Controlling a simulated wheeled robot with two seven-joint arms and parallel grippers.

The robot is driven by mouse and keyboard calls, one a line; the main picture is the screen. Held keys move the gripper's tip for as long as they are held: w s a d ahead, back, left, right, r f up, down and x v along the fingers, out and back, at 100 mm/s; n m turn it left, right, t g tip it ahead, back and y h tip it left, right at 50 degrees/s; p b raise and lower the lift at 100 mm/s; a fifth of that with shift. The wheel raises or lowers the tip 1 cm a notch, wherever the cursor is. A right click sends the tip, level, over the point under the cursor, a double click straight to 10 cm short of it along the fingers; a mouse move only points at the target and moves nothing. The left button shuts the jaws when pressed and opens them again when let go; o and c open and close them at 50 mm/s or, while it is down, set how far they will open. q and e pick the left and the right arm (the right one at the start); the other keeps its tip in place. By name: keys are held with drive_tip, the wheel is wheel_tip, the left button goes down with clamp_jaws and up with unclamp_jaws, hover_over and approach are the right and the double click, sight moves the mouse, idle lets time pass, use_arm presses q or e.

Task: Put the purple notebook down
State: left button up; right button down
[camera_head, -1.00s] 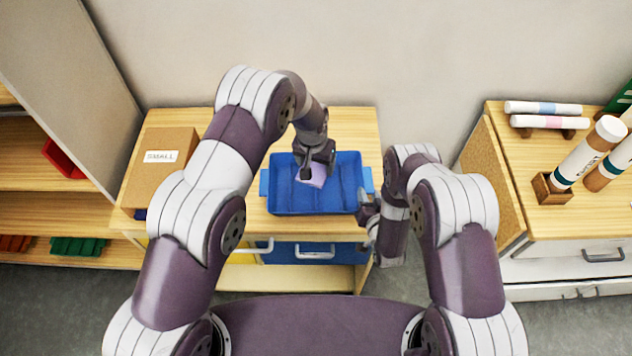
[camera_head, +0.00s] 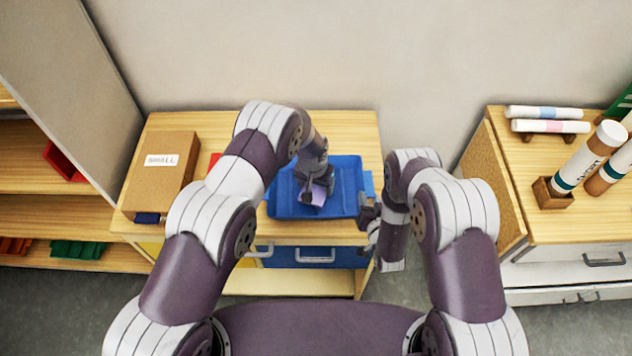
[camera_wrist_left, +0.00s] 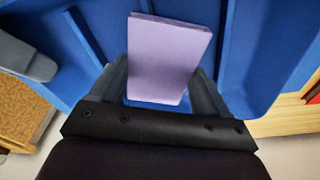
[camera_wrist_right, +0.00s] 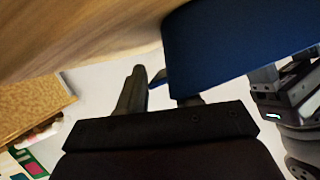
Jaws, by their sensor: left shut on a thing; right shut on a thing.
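The purple notebook (camera_head: 313,197) is held by my left gripper (camera_head: 318,187), over the inside of the blue tray (camera_head: 345,180). In the left wrist view the notebook (camera_wrist_left: 168,58) stands between the two fingers, with the blue tray floor and ribs behind it. I cannot tell whether its lower edge touches the tray. My right gripper (camera_head: 369,214) is at the tray's near right corner, shut on the tray's edge. The right wrist view shows the blue tray (camera_wrist_right: 215,55) beside the fingers, but the exact contact is hidden.
The tray is on a wooden table (camera_head: 355,125) with drawers below. A cardboard box (camera_head: 160,180) stands at the table's left, with a red object (camera_head: 213,161) beside it. A second table (camera_head: 590,220) at the right holds rolls and tubes. Shelves (camera_head: 60,220) stand at the left.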

sight(314, 192)
use_arm(q)
drive_tip(key=o, duration=1.1)
drive_tip(key=shift+c, duration=0.2)
use_arm(e)
drive_tip(key=shift+s+f, duration=0.1)
drive_tip(key=shift+f, duration=0.05)
use_arm(q)
drive_tip(key=shift+r, duration=0.3)
drive_tip(key=s+a+r+n, duration=0.1)
drive_tip(key=s+a+r, duration=0.15)
drive_tip(key=r, duration=0.65)
drive_tip(key=s+a+r, duration=0.2)
drive_tip(key=a+r, duration=0.1)
drive_tip(key=r, duration=0.6)
use_arm(e)
drive_tip(key=c, duration=1)
unclamp_jaws()
drive_tip(key=o, duration=0.3)
use_arm(q)
drive_tip(key=s+a+r+n, duration=0.1)
drive_tip(key=s+a+r, duration=0.3)
drive_tip(key=s, duration=0.5)
drive_tip(key=s+a+r+n, duration=0.2)
drive_tip(key=s+a+r, duration=0.3)
drive_tip(key=s+a, duration=0.3)
drive_tip(key=shift+s+a+y, duration=0.25)
drive_tip(key=shift+s+y, duration=0.05)
drive_tip(key=shift+s, duration=0.7)
